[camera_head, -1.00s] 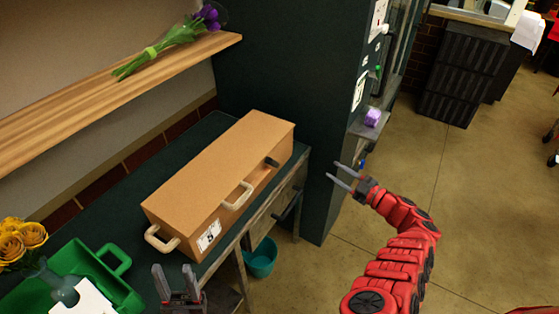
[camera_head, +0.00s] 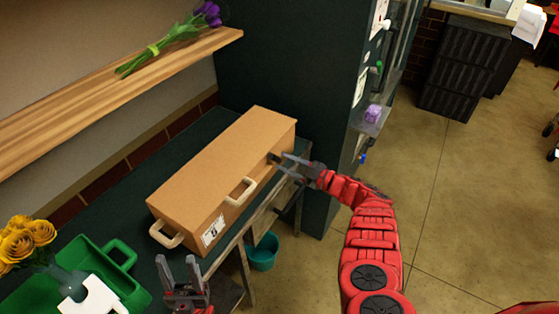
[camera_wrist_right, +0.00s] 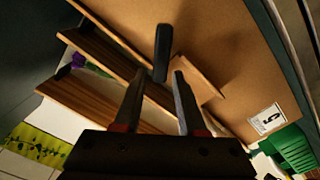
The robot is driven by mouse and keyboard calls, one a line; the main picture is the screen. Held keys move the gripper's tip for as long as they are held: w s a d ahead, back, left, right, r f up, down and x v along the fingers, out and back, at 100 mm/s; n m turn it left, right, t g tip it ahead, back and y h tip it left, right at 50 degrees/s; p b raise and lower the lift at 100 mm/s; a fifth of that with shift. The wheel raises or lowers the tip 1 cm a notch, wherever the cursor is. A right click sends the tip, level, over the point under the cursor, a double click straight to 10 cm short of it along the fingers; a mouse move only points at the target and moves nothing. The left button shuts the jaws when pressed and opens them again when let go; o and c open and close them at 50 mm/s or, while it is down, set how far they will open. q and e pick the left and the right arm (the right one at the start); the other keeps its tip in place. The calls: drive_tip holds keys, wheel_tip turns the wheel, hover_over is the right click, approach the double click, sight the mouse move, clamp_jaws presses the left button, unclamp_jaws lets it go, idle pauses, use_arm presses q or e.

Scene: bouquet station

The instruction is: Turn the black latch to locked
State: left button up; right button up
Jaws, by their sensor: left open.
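The black latch (camera_head: 272,158) is on the front face of a tan case (camera_head: 220,165), near its right end. In the right wrist view the latch (camera_wrist_right: 163,45) shows as a dark bar just beyond the fingertips, in line with the gap between them. My right gripper (camera_head: 285,164) is open, with its fingers pointing at the latch. Whether a finger touches the latch I cannot tell. My left gripper (camera_head: 178,266) is open and empty, in front of the case's left end.
The case has a front handle (camera_head: 241,192) and an end handle (camera_head: 166,235), and stands on a dark green counter (camera_head: 125,213). A green caddy (camera_head: 100,271) and yellow flowers (camera_head: 25,240) are at left. A wooden shelf (camera_head: 110,95) holds purple flowers above. A tall dark cabinet (camera_head: 290,70) stands behind the case's right end.

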sight(273, 158)
drive_tip(key=shift+x, duration=1.35)
drive_tip(key=shift+c, duration=0.3)
clamp_jaws()
